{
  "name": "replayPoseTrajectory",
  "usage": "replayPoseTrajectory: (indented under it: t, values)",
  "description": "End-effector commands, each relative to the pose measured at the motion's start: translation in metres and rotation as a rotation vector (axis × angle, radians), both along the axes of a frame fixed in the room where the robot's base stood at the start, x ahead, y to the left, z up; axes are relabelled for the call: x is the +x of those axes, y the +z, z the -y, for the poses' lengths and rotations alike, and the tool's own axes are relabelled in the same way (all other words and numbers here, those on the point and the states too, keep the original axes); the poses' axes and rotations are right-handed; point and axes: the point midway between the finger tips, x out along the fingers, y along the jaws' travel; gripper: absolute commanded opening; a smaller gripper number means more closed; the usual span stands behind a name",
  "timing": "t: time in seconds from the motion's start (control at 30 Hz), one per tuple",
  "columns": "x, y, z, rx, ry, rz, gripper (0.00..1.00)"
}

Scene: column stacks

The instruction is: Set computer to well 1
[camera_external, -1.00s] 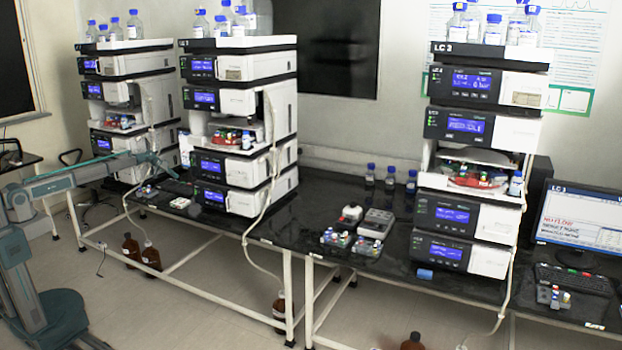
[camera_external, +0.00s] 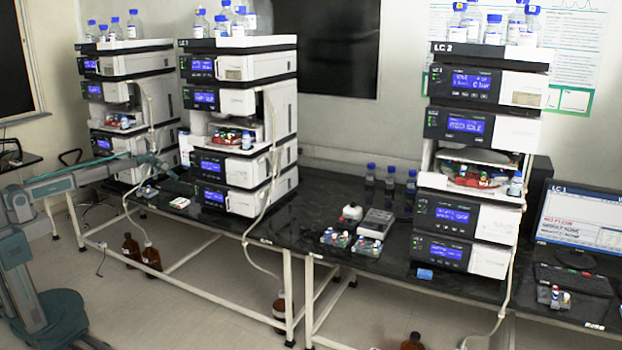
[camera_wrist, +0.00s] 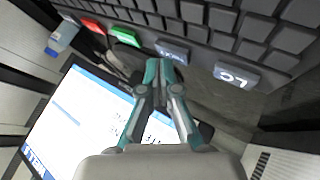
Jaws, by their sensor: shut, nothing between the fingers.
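In the wrist view my gripper (camera_wrist: 166,68) is shut and empty, its fingertips together. They overlap the edge of a keyboard (camera_wrist: 205,18), just below a blue-grey labelled key (camera_wrist: 173,50); I cannot tell whether they touch it. A key marked LC (camera_wrist: 236,75) lies to the right, and a green key (camera_wrist: 124,35) and red key (camera_wrist: 93,25) to the left. A lit monitor (camera_wrist: 82,112) is at the lower left. In the external view my gripper's fingertips are too small to make out. A monitor (camera_external: 580,220) and keyboard (camera_external: 572,280) stand at the far right.
Instrument stacks (camera_external: 240,120) with bottles on top stand along the black bench (camera_external: 320,200), with another stack (camera_external: 485,150) at the right. Small vial racks (camera_external: 352,243) lie on the bench between them. A blue-capped vial (camera_wrist: 62,38) is near the keyboard's left end.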

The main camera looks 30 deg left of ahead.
Motion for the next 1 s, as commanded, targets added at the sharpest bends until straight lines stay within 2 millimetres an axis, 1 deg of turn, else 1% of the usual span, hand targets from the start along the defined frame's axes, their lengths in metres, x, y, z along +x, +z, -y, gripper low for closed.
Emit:
replayPoseTrajectory:
  t: [0.37,1.0]
  values:
    - [0.0001,-0.0001,0.0,0.0,0.0,0.0,0.0]
    - [0.0,-0.0073,0.0001,0.0,0.0,0.0,0.0]
